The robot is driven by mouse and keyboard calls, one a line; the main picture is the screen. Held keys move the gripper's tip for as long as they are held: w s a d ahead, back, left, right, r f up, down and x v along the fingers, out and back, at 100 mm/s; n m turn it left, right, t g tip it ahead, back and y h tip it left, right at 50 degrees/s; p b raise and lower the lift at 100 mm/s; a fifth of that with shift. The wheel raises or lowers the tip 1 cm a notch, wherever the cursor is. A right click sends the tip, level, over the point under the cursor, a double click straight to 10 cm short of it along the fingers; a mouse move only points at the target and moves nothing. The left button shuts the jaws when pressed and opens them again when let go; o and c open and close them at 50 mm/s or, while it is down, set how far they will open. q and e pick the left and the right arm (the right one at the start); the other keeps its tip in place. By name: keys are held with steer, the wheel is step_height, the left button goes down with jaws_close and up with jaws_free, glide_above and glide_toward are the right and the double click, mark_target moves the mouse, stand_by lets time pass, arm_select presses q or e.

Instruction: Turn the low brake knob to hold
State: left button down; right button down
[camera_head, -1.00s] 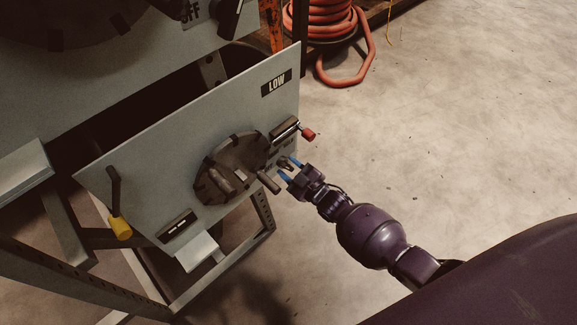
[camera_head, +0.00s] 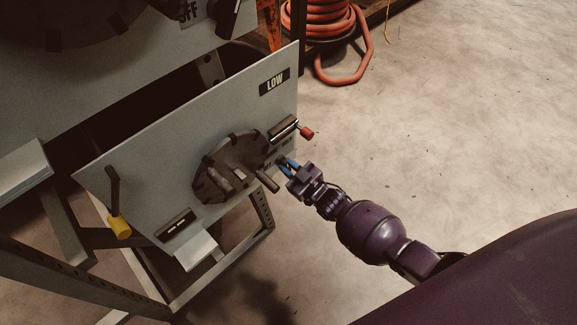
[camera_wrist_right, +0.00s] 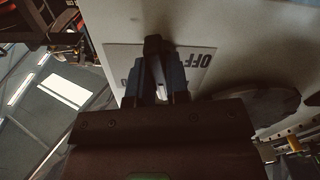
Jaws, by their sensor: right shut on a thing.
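The low panel (camera_head: 150,180) is a tilted grey plate with a black LOW label (camera_head: 275,82). The brake knob is a small dark knob near the panel's right edge, best seen in the right wrist view (camera_wrist_right: 153,46). It stands on a white label plate (camera_wrist_right: 196,62) with OFF in dark letters; other lettering is hidden by my fingers. My right gripper (camera_head: 285,165) has blue fingers closed on the knob; the fingers also show on both sides of it in the right wrist view (camera_wrist_right: 157,80). My left gripper is not in view.
Left of the knob are a round dark wheel (camera_head: 235,165) and a stubby handle (camera_head: 268,181). A red-tipped lever (camera_head: 306,132) sits just above, and a yellow-tipped lever (camera_head: 119,227) at lower left. A coiled orange hose (camera_head: 325,20) lies behind; the right floor is clear.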

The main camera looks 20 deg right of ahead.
steer(key=m, duration=0.6)
steer(key=shift+m, duration=1.4)
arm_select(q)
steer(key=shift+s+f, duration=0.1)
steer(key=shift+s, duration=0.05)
arm_select(e)
steer(key=c, duration=1.1)
jaws_free()
